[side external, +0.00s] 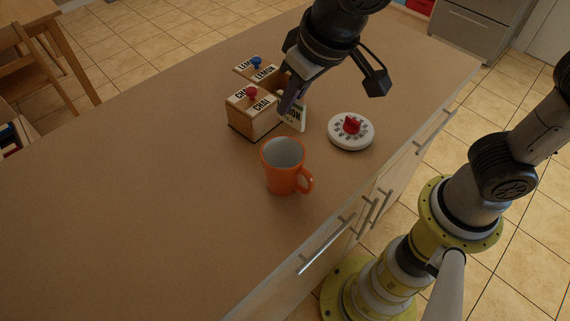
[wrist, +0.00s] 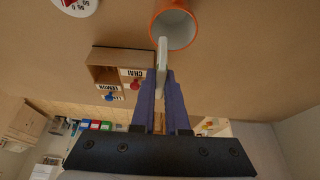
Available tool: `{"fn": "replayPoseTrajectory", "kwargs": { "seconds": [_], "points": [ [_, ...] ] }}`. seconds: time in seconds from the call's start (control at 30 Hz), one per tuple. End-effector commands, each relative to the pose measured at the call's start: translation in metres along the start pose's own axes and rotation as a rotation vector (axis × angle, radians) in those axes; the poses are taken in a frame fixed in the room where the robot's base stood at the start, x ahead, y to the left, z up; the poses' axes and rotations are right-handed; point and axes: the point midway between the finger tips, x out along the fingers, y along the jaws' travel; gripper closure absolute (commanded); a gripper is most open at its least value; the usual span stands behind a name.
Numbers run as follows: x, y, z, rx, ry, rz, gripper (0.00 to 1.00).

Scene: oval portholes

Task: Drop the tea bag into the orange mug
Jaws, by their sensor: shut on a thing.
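The orange mug (side external: 286,178) stands upright on the counter, its handle to the right and its pale inside empty as far as I can see. It also shows in the wrist view (wrist: 154,22). My gripper (side external: 288,106) is shut on the tea bag (side external: 298,118), a flat pale packet with dark letters ending in "ON". In the wrist view the tea bag (wrist: 162,56) is seen edge-on between the fingertips (wrist: 161,80), its far end overlapping the mug's rim in the picture. In the side view the gripper is behind the mug, above and beside the tea box, with the bag apart from the mug.
The wooden tea box (side external: 243,119) has a CHAI lid with a red knob and an open compartment (wrist: 103,74). A LEMON lid with a blue knob (side external: 257,62) lies behind it. A white timer (side external: 350,143) sits to the right. The counter's left side is clear.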

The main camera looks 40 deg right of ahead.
Motion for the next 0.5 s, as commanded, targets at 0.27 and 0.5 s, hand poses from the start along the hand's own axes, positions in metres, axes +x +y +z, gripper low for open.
{"fn": "replayPoseTrajectory", "kwargs": {
  "seconds": [0.27, 0.5],
  "points": [
    [0.021, 0.0, 0.009, 0.001, -0.001, 0.001, 1.0],
    [0.025, 0.0, 0.01, 0.0, 0.0, 0.0, 1.0]
  ]
}}
